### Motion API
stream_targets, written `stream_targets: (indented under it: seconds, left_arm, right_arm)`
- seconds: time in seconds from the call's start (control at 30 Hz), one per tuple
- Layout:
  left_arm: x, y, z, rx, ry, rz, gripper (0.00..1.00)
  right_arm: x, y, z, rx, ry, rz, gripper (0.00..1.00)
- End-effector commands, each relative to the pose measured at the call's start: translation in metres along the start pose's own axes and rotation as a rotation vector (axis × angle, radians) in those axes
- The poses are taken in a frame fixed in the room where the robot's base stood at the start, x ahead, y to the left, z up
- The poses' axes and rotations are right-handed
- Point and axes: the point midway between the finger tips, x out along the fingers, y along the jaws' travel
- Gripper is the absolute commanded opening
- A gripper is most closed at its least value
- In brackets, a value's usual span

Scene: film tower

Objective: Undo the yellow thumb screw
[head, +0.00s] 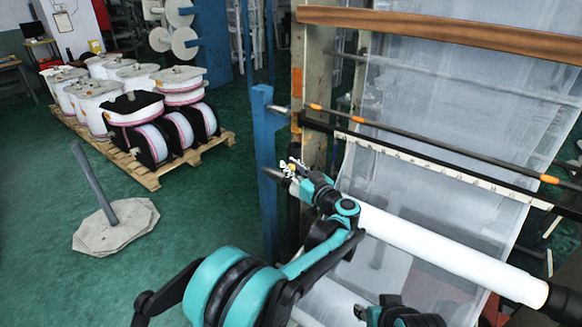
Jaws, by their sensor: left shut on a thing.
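My left arm reaches up from the bottom of the head view to the end of the film roll's shaft at the blue post. My left gripper (293,168) is there, small in the picture, and is shut on the yellow thumb screw (289,172). Only small yellow bits of the screw show between and beside the fingers. The white film roll (440,250) runs from behind the gripper down to the right. A part of my right arm (400,314) shows at the bottom edge; its fingers cannot be made out clearly.
The blue post (264,150) stands close to the left of the gripper. A rail with orange marks (430,147) crosses above the roll. A pallet (150,178) of reels and a grey pole on a stone base (118,228) stand on the left. Green floor between is clear.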

Motion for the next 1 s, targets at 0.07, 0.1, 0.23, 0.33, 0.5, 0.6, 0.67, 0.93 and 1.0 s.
stream_targets:
  seconds: [0.07,0.1,0.23,0.33,0.5,0.6,0.67,0.93,1.0]
  left_arm:
    - [0.000,0.000,0.000,0.000,0.000,-0.001,0.00]
    - [0.000,0.000,0.000,0.000,0.000,-0.001,0.00]
    - [0.000,0.000,0.000,0.000,0.000,0.000,0.00]
    - [0.000,0.000,0.000,0.000,0.000,0.000,0.26]
    - [0.000,0.000,0.000,0.000,0.000,0.000,0.44]
    - [0.000,0.000,0.000,0.000,0.000,0.000,0.44]
    - [0.000,0.000,0.000,0.000,0.000,0.000,0.44]
    - [-0.030,0.001,0.000,0.000,0.000,0.004,0.44]
    - [-0.043,0.001,0.000,0.000,0.000,0.003,0.44]
  right_arm:
    - [0.000,0.000,0.000,0.000,0.000,0.000,0.40]
    - [0.000,0.000,0.000,0.000,0.000,0.000,0.40]
    - [0.000,0.000,0.000,0.000,0.000,0.000,0.40]
    - [0.000,0.000,0.000,0.000,0.000,0.000,0.40]
    - [0.000,0.000,0.000,0.000,0.000,0.000,0.40]
    - [0.000,0.000,0.000,0.000,0.000,0.000,0.40]
    - [0.000,0.000,0.000,0.000,0.000,0.000,0.40]
    - [0.000,0.000,0.000,0.000,0.000,0.000,0.40]
    - [0.000,0.000,0.000,0.000,0.000,0.000,0.40]
